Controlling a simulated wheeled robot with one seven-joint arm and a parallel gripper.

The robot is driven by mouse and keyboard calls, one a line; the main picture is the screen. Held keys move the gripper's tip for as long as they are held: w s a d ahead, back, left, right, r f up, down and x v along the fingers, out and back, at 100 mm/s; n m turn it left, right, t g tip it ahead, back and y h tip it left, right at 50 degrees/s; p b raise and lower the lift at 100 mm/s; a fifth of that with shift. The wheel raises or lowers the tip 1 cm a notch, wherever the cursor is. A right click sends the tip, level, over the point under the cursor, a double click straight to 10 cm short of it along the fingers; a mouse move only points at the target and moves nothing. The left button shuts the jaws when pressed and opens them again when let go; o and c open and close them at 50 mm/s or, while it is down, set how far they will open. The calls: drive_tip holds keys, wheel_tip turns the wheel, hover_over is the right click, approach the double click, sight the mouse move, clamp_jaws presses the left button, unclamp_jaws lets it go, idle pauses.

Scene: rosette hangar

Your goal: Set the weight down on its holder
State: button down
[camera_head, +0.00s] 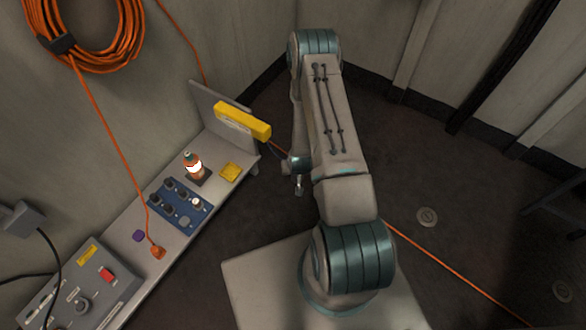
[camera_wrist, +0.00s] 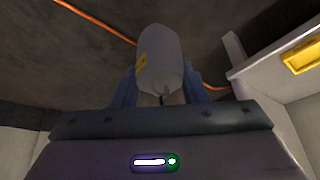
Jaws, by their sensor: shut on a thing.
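My gripper (camera_wrist: 158,92) is shut on a grey, rounded weight (camera_wrist: 161,60) with a yellow label, which sits between the blue fingers in the wrist view. In the head view my gripper (camera_head: 298,182) hangs just right of the bench's far end, clear of it and small; the weight is hard to make out there. On the bench is a blue rack (camera_head: 164,209) with several dark round pieces and a pale round spot (camera_head: 185,221) near its front edge. I cannot tell for certain which part is the weight's holder.
The grey bench (camera_head: 150,275) runs along the left wall. It bears a lit orange lamp (camera_head: 194,168), a yellow pad (camera_head: 230,172) and a control box (camera_head: 85,290). An upright panel with a yellow block (camera_head: 242,121) stands at its far end. An orange cable (camera_head: 455,281) crosses the floor.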

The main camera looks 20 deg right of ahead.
drive_tip(key=shift+w, duration=0.1)
drive_tip(key=w+a+r+n+y, duration=0.15)
drive_tip(key=w+a, duration=0.25)
drive_tip(key=a, duration=0.4)
drive_tip(key=w+a+r+n, duration=0.2)
drive_tip(key=w+a+n, duration=0.1)
drive_tip(key=w+a, duration=0.3)
drive_tip(key=w+a+r+n+y, duration=0.1)
drive_tip(key=w+a+r+n, duration=0.15)
drive_tip(key=a, duration=0.65)
drive_tip(key=shift+m, duration=0.6)
drive_tip(key=shift+w+f, duration=0.15)
drive_tip(key=shift+f, duration=1.5)
drive_tip(key=shift+w+f, duration=0.1)
drive_tip(key=shift+f, duration=1.55)
drive_tip(key=shift+b, duration=0.55)
drive_tip(key=shift+f+b, duration=0.55)
drive_tip(key=shift+b, duration=0.15)
